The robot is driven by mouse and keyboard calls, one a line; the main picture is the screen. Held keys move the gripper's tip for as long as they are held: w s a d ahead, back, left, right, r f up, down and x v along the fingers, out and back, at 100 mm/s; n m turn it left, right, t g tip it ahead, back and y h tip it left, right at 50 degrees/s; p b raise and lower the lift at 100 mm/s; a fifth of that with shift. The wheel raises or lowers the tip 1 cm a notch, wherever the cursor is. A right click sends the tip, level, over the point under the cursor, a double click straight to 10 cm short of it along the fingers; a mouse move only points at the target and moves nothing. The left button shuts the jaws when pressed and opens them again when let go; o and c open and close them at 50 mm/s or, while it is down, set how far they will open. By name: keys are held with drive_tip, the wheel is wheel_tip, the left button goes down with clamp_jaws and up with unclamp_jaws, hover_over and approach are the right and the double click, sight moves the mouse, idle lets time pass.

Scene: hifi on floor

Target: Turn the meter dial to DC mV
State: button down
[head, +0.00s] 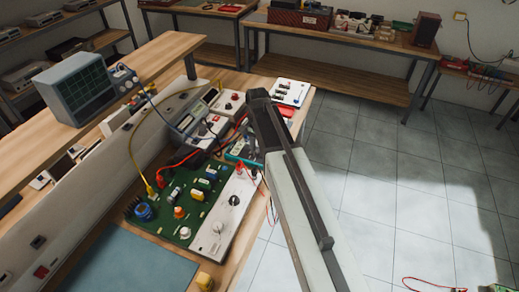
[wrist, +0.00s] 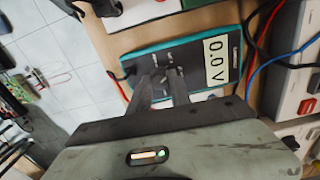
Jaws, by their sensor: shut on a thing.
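The meter (wrist: 195,52) is a teal-edged handheld multimeter lying on the wooden bench in the wrist view. Its pale display (wrist: 216,61) reads 0.0 V. My gripper (wrist: 166,74) reaches over the meter's dark face, with its two fingers shut on the dial. The dial is mostly hidden between the fingertips, so its pointer and setting cannot be read. In the head view a teal edge of the meter (head: 238,160) shows beside my arm, which hides the rest.
A green circuit board panel (head: 183,215) with knobs stands at the front of the bench. Bench instruments (head: 190,122) with red, yellow and blue cables are left of the meter. Cables run close to the meter. Tiled floor (head: 390,185) is open at right.

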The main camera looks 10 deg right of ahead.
sight(258, 151)
drive_tip(key=m, duration=0.5)
drive_tip(key=shift+m, duration=0.7)
drive_tip(key=shift+d, duration=0.1)
drive_tip(key=c, duration=1.2)
unclamp_jaws()
drive_tip(key=shift+r, duration=0.25)
wheel_tip(258, 151, up, 8)
drive_tip(key=p, duration=0.8)
drive_tip(key=shift+f, duration=0.3)
